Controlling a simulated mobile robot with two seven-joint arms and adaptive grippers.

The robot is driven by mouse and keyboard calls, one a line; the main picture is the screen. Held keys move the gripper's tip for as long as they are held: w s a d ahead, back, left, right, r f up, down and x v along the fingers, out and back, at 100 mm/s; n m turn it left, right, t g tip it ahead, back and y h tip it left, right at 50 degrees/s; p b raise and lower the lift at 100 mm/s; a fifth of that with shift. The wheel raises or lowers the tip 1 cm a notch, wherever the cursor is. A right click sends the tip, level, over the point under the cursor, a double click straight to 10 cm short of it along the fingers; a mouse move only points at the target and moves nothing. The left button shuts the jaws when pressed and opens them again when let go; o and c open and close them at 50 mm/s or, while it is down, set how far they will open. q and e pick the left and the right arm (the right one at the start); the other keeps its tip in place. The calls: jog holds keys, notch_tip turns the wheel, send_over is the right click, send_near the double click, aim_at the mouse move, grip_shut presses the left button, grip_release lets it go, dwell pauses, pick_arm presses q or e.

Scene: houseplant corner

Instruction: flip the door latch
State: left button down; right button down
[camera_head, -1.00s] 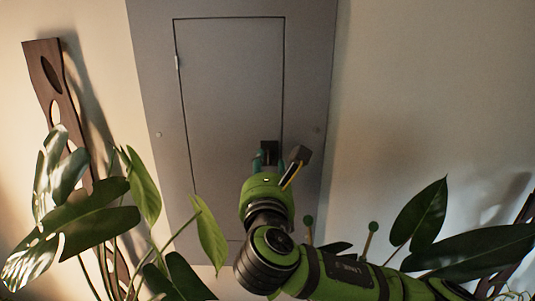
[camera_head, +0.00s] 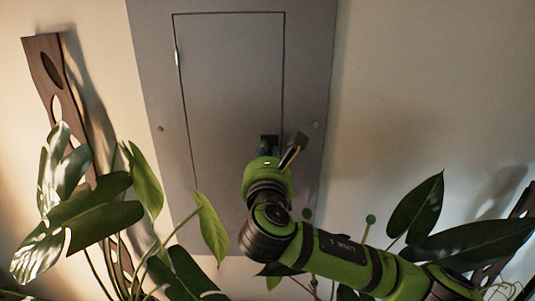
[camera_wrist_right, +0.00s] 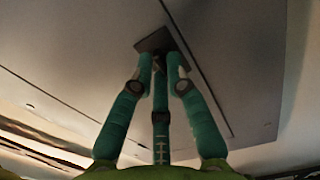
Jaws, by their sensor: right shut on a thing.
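The grey panel door (camera_head: 230,85) is closed in its frame on the wall, with a hinge at its left edge. The dark latch (camera_head: 269,141) sits near the door's right edge. My right gripper (camera_head: 268,150) is at the latch; its wrist hides the lower part. In the right wrist view the teal fingers (camera_wrist_right: 160,75) reach up and close on the small latch, in front of its dark square plate (camera_wrist_right: 154,41). The tips partly cover the latch, so its exact angle cannot be told. My left gripper is not in view.
Broad green leaves (camera_head: 92,218) stand at the lower left, and more leaves (camera_head: 470,240) at the lower right beside my right arm. A brown wooden board with holes (camera_head: 65,103) leans at the left. The upper right wall is clear.

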jog(key=shift+m, duration=0.3)
jog(key=m+b, duration=0.2)
jog(key=m, duration=0.6)
jog(key=shift+d+b, duration=0.15)
jog(key=shift+b, duration=0.2)
jog(key=m+b, duration=0.1)
jog(key=m, duration=0.3)
jog(key=shift+d+m, duration=0.1)
jog(key=shift+m, duration=0.2)
jog(key=m+b, duration=0.1)
jog(key=m, duration=0.3)
jog(key=shift+d+m, duration=0.15)
jog(key=shift+m, duration=0.15)
jog(key=c, duration=1.2)
grip_release()
